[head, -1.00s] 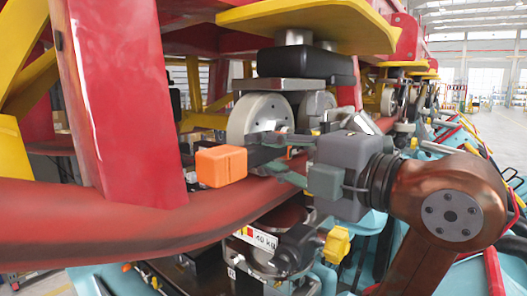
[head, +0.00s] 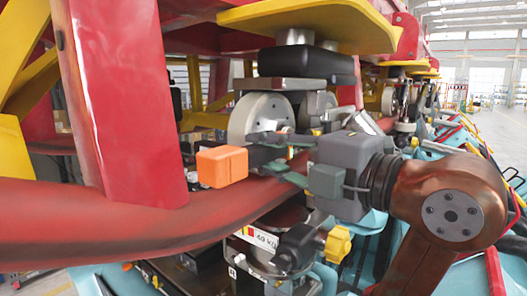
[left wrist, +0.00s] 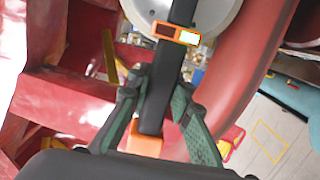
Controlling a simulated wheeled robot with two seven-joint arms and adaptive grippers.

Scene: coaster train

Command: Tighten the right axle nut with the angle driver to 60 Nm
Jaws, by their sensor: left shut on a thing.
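My left gripper (head: 285,163) is shut on the black angle driver (left wrist: 155,100). Its green fingers clasp the driver's dark body from both sides in the left wrist view (left wrist: 155,95). The driver's orange end block (head: 222,167) sticks out to the left of the fingers in the head view. An orange band with a lit green patch (left wrist: 176,33) shows on the driver beyond the fingers. The driver's far end reaches up to the pale wheel (head: 258,117). The right axle nut is not distinguishable, and I cannot tell whether the driver touches it. My right gripper is not in view.
A thick red frame tube (head: 110,225) runs just below the driver, and a red upright (head: 125,100) stands to the left. A yellow plate (head: 305,25) hangs above the wheel. A yellow knob (head: 337,245) sits on machinery below the gripper.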

